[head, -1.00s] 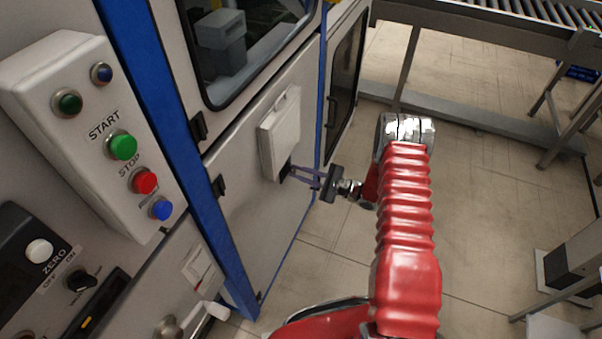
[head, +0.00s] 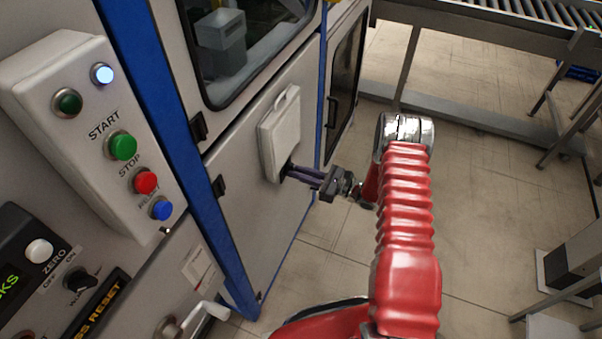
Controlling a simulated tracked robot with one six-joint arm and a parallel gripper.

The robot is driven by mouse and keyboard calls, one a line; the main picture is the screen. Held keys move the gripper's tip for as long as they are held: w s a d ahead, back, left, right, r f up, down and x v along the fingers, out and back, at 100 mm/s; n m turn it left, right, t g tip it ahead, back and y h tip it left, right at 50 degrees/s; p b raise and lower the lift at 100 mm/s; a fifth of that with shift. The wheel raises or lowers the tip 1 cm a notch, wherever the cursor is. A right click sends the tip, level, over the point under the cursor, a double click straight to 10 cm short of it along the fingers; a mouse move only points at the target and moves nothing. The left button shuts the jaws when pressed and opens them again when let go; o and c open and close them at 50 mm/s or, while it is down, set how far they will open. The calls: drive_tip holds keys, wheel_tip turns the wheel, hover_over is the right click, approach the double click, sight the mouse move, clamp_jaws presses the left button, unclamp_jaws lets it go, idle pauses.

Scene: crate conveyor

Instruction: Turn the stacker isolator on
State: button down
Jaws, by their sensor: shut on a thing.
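A pale box (head: 277,138) with a handle-shaped loop on top is mounted on the cabinet door, in the middle of the head view. At its lower right edge is a small dark part that I take to be the stacker isolator's handle. My gripper (head: 292,171) reaches it from the right and is shut on it. The fingers hide most of the handle, so its exact position cannot be read. On the control box, the upper lamp (head: 102,74) glows bluish white. Displays at lower left are lit, one with green letters and one with amber letters reading "SS RESET".
The control box (head: 60,75) at left carries a green START button (head: 122,146), a red STOP button (head: 145,182) and a blue RESET button (head: 161,209). A blue cabinet post (head: 160,110) stands beside it. A roller conveyor (head: 480,22) is at upper right. Floor is open right of the cabinet.

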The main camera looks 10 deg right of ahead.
drive_tip(key=shift+s+a+f, duration=0.2)
drive_tip(key=shift+a+f, duration=0.05)
drive_tip(key=c, duration=2)
unclamp_jaws()
drive_tip(key=shift+c, duration=0.2)
drive_tip(key=o, duration=0.3)
drive_tip(key=shift+w+r, duration=0.1)
drive_tip(key=shift+o, duration=0.3)
drive_tip(key=shift+d, duration=0.15)
drive_tip(key=shift+r, duration=0.1)
drive_tip(key=shift+d, duration=0.1)
drive_tip(key=v, duration=1.3)
drive_tip(key=shift+d, duration=0.2)
